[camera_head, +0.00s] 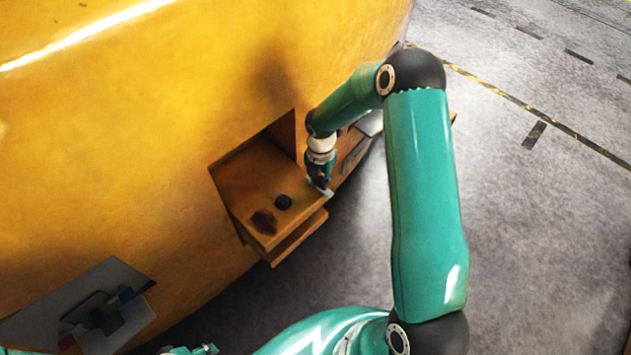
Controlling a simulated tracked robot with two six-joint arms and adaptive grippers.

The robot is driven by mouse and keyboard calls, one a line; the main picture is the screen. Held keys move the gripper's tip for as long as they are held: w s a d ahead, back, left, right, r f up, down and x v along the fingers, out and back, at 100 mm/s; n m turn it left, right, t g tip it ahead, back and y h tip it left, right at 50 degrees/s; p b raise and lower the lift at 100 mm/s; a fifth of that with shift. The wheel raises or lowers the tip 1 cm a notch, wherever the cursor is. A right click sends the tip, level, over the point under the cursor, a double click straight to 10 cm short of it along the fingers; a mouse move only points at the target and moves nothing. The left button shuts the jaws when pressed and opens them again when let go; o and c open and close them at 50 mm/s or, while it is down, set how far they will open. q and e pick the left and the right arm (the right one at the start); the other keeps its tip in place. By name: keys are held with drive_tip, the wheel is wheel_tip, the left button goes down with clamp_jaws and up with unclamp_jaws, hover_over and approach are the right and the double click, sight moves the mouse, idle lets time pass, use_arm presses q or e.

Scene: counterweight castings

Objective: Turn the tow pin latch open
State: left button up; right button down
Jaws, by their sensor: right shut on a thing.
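The yellow tow bracket (243,187) juts from a recess in the large yellow casting (150,150). A round black knob (283,202), which looks like the head of the tow pin, stands on its top plate, beside a dark worn patch. My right gripper (325,189) points down at the bracket's right edge, to the right of the knob. It is shut on a small pale piece at its tips, seemingly the tow pin latch; the fingers hide most of it. Small teal parts at the bottom edge seem to be my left gripper (205,349), mostly cut off.
A grey recessed panel (115,275) with a dark handle-like fitting is set into the casting at lower left. Another grey plate (371,124) shows behind my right arm. The grey concrete floor (540,230) on the right is clear, with a yellow-black line (520,103) across it.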

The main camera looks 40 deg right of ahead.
sight(320, 177)
drive_tip(key=shift+d, duration=0.15)
drive_tip(key=c, duration=1)
unclamp_jaws()
drive_tip(key=shift+r, duration=0.1)
wheel_tip(320, 177, up, 12)
drive_tip(key=shift+f, duration=0.1)
